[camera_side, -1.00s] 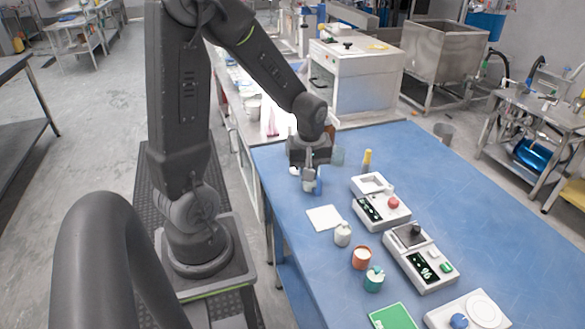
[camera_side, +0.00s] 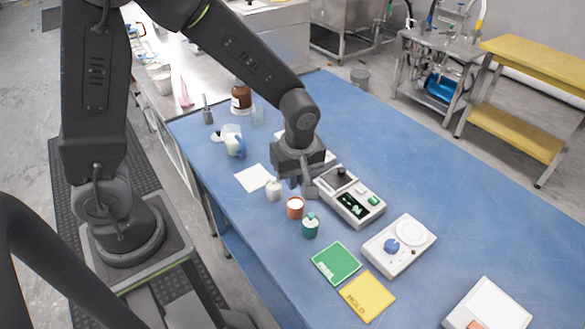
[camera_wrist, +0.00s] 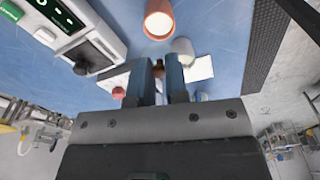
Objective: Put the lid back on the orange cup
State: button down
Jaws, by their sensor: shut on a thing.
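The orange cup (camera_side: 295,209) stands upright and open on the blue table, with a pale inside; in the wrist view it (camera_wrist: 160,24) is at the top, ahead of my fingertips. My gripper (camera_side: 301,188) hangs just behind and above the cup in the side view, pointing down. In the wrist view my gripper's fingers (camera_wrist: 163,66) are close together, with a small reddish-brown piece (camera_wrist: 158,69) showing between them. This may be the cup's lid, but most of it is hidden. My gripper appears apart from the cup.
A white jar (camera_side: 273,190) and a green cup (camera_side: 310,226) stand beside the orange cup. A grey device with a display (camera_side: 354,204) is close on the right. A white pitcher (camera_side: 233,138) and brown bottle (camera_side: 241,98) stand behind.

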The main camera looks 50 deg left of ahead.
aim_at(296, 203)
jog(key=shift+f, duration=2.4)
jog(key=shift+f, duration=0.15)
dwell(0.4)
jog(key=c, duration=0.6)
grip_release()
jog(key=shift+o, duration=0.2)
jog(key=shift+r, duration=3.55)
grip_shut()
